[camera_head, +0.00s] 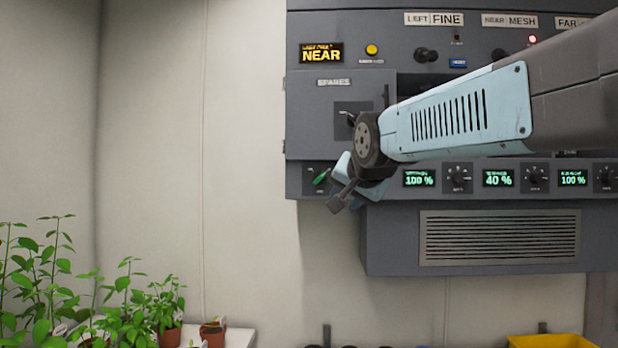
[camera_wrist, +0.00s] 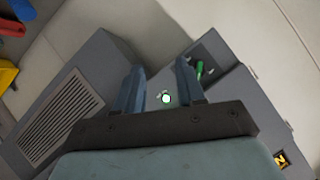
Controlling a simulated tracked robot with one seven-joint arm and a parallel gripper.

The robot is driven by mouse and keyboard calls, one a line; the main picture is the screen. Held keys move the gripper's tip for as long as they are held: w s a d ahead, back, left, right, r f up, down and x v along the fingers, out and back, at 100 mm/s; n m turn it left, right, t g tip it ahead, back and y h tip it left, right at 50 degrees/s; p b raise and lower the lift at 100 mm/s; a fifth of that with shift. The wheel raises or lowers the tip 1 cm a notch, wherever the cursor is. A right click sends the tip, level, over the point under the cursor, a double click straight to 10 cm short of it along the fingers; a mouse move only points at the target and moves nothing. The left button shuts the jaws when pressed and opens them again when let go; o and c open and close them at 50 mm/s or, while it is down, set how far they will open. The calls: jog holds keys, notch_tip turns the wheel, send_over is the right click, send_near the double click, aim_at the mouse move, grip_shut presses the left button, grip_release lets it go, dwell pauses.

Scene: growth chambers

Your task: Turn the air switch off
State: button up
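A small switch with a green lever (camera_head: 321,178) sits at the left end of the lower control strip; its label is too small to read, so I cannot tell that it is the air switch. A green lever also shows in the wrist view (camera_wrist: 199,70), just beyond the right finger. My gripper (camera_head: 342,188) is just right of the lever in the head view, angled down and left. In the wrist view my gripper (camera_wrist: 160,75) has its two fingers apart, with nothing held between them.
The grey cabinet (camera_head: 345,150) carries a NEAR display (camera_head: 321,54), a SPARES door, and dials beside percentage readouts. A vent box (camera_head: 500,238) juts out below the strip. Potted plants (camera_head: 125,310) stand lower left. The wall left of the cabinet is clear.

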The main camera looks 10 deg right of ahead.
jog(key=w+r+m+t, duration=0.2)
jog(key=w+r, duration=0.3)
jog(key=r, duration=0.3)
send_near(321, 177)
jog(key=x, duration=0.8)
jog(key=shift+w+f, duration=0.1)
jog(key=shift+w, duration=0.05)
jog(key=shift+c, duration=0.3)
grip_shut()
